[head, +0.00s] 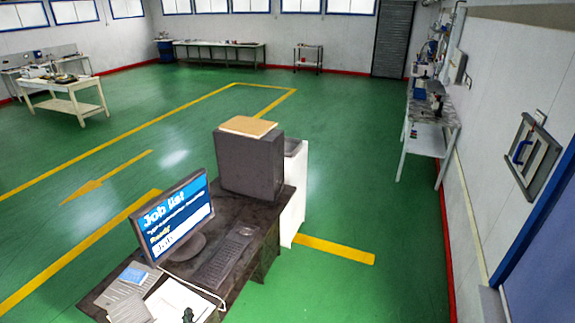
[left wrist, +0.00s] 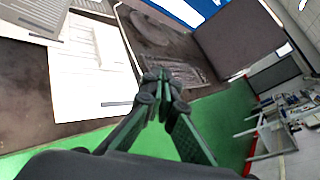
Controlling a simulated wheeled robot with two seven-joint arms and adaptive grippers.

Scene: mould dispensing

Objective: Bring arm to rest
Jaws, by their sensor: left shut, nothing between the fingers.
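My left gripper (head: 188,315) just shows as a small dark shape at the bottom edge of the head view, in front of the white papers on the desk. In the left wrist view, the gripper (left wrist: 162,86) has its dark fingertips together with nothing between them. Its tips appear over the near edge of the dark desk (left wrist: 70,130), between the white papers (left wrist: 99,45) and the keyboard (left wrist: 180,72). I cannot tell the exact gap to the desk. The rest of the left arm is hidden. My right gripper is in neither view.
The desk holds a monitor (head: 175,218) reading "Job list", a keyboard (head: 224,260), and a dark box (head: 250,167) with a wooden board (head: 248,126) on top. Green floor (head: 345,205) is clear to the right, up to a side table (head: 427,141).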

